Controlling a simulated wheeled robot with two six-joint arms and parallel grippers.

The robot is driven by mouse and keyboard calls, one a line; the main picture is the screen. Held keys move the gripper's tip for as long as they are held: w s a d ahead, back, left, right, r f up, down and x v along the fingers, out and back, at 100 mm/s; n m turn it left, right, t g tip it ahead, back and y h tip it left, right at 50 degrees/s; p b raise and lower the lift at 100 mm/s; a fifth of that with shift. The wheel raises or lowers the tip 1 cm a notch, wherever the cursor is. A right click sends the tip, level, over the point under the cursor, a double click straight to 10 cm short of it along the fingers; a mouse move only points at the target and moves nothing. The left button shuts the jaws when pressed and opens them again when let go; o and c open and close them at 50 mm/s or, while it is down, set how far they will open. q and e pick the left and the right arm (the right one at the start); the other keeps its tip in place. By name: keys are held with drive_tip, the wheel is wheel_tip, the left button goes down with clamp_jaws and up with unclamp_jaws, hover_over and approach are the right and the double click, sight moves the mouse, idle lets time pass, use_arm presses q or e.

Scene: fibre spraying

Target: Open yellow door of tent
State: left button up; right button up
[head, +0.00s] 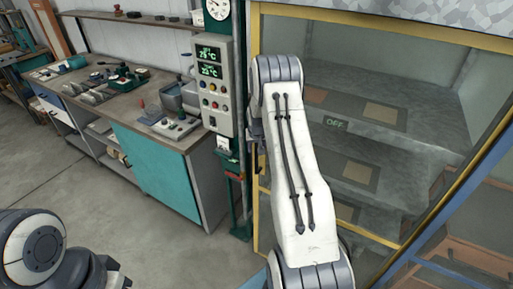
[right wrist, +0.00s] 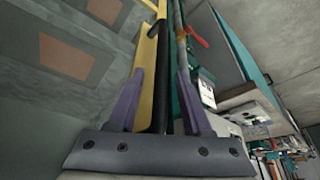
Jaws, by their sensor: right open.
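The yellow-framed door (head: 400,27) of the tent fills the right half of the head view, with a see-through panel. It stands closed as far as I can tell. My right gripper (head: 256,133) is at the door's left edge, mostly hidden behind my arm. In the right wrist view, its two purple fingers (right wrist: 160,103) are open, one on each side of a black upright handle bar (right wrist: 160,70). The yellow frame edge (right wrist: 146,85) runs just left of the bar. I cannot tell whether the fingers touch the bar.
A green post with a control box (head: 211,85) and a gauge (head: 217,8) stands just left of the door. A workbench (head: 120,105) with tools lies further left. Shelves (head: 400,150) show behind the door panel. The floor (head: 90,205) before the bench is clear.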

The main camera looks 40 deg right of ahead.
clamp_jaws()
idle(1.4)
